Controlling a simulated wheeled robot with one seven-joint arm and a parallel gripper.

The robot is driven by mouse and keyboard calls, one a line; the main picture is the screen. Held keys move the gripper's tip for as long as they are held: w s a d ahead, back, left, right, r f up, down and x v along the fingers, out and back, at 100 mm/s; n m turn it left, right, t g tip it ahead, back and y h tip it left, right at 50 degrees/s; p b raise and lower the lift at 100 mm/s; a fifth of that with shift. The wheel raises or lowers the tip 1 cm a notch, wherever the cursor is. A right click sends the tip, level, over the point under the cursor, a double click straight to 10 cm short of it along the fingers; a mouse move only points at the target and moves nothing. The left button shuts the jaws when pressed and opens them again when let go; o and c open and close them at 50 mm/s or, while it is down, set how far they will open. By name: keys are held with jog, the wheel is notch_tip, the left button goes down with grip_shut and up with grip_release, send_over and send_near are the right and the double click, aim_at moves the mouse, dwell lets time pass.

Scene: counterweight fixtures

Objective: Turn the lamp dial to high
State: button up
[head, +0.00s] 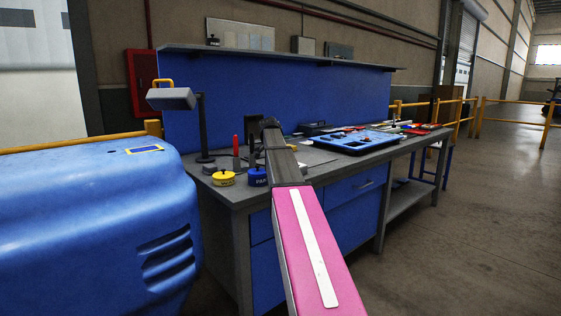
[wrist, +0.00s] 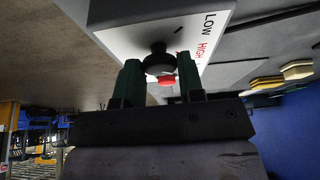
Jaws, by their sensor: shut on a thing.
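In the wrist view a box with a white panel (wrist: 128,40) carries a black "LOW" label (wrist: 209,24) and a red "HIGH" label (wrist: 205,47). A round black dial (wrist: 157,60) stands out from the panel, with a small red part (wrist: 166,80) beside it. My gripper (wrist: 160,70) has its two green fingers on either side of the dial and is shut on it. The dial's pointer setting cannot be read. In the head view the lamp (head: 172,99) stands at the bench's left end; my arm hides the dial there.
The grey workbench (head: 318,172) has a blue back panel (head: 290,95). On it are a yellow weight (head: 223,179), a blue weight (head: 257,177), a red-handled tool (head: 236,145) and a blue tray (head: 352,142). A large blue container (head: 90,225) stands left. The floor at right is clear.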

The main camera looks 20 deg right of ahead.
dwell(0.4)
jog(key=o, duration=0.9)
jog(key=v, duration=1.1)
jog(key=shift+w, duration=0.15)
